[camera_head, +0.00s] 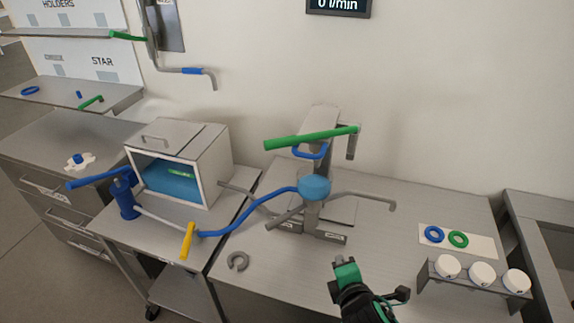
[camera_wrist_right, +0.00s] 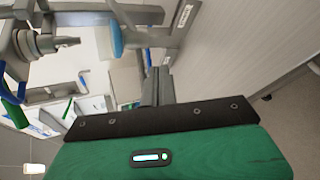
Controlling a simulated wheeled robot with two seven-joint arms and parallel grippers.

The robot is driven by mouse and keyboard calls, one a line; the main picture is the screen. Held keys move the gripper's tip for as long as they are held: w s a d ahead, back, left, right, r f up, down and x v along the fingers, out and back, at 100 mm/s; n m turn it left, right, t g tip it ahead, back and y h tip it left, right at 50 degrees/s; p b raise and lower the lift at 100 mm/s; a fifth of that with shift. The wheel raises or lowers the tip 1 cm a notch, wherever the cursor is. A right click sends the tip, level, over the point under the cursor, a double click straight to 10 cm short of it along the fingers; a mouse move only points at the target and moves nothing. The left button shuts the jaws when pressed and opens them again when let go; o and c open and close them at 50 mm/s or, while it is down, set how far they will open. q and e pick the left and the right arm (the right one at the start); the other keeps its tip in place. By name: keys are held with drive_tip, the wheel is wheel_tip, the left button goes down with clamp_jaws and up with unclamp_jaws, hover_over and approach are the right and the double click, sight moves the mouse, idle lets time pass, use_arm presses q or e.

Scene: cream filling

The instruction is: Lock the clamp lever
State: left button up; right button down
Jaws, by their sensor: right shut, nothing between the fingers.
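The filling stand (camera_head: 318,115) stands on the middle table. A long green lever (camera_head: 310,138) lies across its upper part, slightly raised at its right end, with a blue loop handle (camera_head: 310,153) just below. A blue round part (camera_head: 314,187) sits lower on the stand. I cannot tell for certain which lever is the clamp lever, or whether it is locked. My right gripper (camera_head: 340,263) is shut and empty, in front of the stand and apart from it. Its fingers (camera_wrist_right: 157,86) also show in the right wrist view. My left gripper is not in view.
A blue hose (camera_head: 250,216) runs left from the stand to a yellow handle (camera_head: 188,241) and a blue pump (camera_head: 124,197). A grey open ring (camera_head: 238,261) lies on the table. White jars (camera_head: 482,273) stand in a rack at right.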

drive_tip(key=a+r+n+t+y, duration=0.3)
drive_tip(key=a+r+n+t, duration=0.15)
drive_tip(key=r+n, duration=0.6)
drive_tip(key=n+t+y, duration=0.2)
drive_tip(key=n+y, duration=0.1)
drive_tip(key=n, duration=0.4)
approach(282, 147)
drive_tip(key=p+x, duration=0.4)
drive_tip(key=x, duration=0.1)
drive_tip(key=shift+w+a+r+p, duration=0.15)
drive_tip(key=shift+w+r+p, duration=0.05)
drive_tip(key=shift+r+p, duration=0.1)
drive_tip(key=shift+w+a, duration=0.15)
drive_tip(key=shift+w, duration=0.45)
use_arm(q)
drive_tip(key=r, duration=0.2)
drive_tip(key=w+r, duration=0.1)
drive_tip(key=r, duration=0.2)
